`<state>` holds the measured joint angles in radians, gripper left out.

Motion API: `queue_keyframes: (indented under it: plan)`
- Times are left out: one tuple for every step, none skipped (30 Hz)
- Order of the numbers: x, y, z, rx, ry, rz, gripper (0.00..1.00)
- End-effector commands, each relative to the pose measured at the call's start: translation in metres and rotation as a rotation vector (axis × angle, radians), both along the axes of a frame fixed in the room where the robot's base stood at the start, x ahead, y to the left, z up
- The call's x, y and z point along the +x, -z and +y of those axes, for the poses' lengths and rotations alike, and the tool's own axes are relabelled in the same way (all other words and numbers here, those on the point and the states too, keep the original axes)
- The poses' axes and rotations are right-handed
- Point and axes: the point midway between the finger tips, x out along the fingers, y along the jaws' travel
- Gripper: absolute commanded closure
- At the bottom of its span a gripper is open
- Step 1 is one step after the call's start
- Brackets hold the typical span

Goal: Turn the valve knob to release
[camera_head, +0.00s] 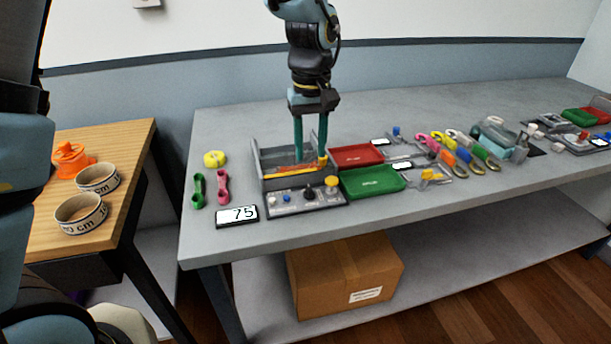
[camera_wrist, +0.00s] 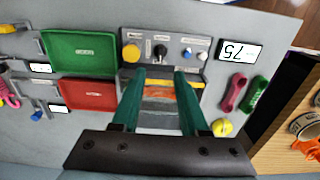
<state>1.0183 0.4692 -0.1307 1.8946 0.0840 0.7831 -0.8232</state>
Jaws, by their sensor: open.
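A grey device (camera_head: 262,170) with a control panel stands on the grey bench. The panel carries a black knob (camera_head: 309,193), likely the valve knob, between a yellow round button (camera_head: 331,181) and a small blue knob (camera_head: 287,197). In the wrist view the black knob (camera_wrist: 160,50) shows a light pointer mark. My gripper (camera_head: 310,158) is open, its teal fingers pointing down over the device's tray, behind the panel. In the wrist view my gripper (camera_wrist: 159,80) has its fingers apart, short of the black knob and not touching it. An orange and yellow strap (camera_head: 292,169) lies in the tray.
A display (camera_head: 237,216) reading 75 lies left of the panel. A green tray (camera_head: 372,182) and a red tray (camera_head: 355,156) sit to its right. Several colored hooks lie further right.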

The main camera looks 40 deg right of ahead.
Motion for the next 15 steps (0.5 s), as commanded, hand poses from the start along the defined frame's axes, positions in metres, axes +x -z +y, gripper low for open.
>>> queue_keyframes:
  plan:
    - [0.0, 0.008, 0.002, 0.006, 0.0, 0.003, 0.56]
    - [0.0, 0.013, 0.002, 0.006, -0.001, 0.003, 0.56]
    - [-0.001, 0.02, 0.002, 0.006, 0.0, 0.004, 0.56]
    - [0.0, 0.025, 0.002, 0.005, 0.0, 0.004, 0.56]
    - [0.0, 0.031, 0.002, 0.006, 0.0, 0.003, 0.56]
    - [0.0, 0.039, 0.002, 0.006, 0.001, 0.003, 0.56]
    - [-0.001, 0.045, 0.002, 0.006, 0.001, 0.003, 0.56]
    - [0.0, 0.05, 0.002, 0.006, 0.001, 0.003, 0.56]
    - [0.0, 0.057, 0.002, 0.005, 0.001, 0.004, 0.56]
    - [0.0, 0.063, 0.002, 0.006, 0.0, 0.003, 0.56]
    - [0.0, 0.067, 0.002, 0.005, 0.0, 0.004, 0.56]
    - [0.0, 0.073, 0.002, 0.004, 0.0, 0.003, 0.56]
    - [0.0, 0.077, 0.002, 0.004, 0.0, 0.003, 0.56]
    - [0.0, 0.08, 0.002, 0.003, 0.001, 0.002, 0.56]
    - [0.0, 0.085, 0.002, 0.003, 0.001, 0.002, 0.56]
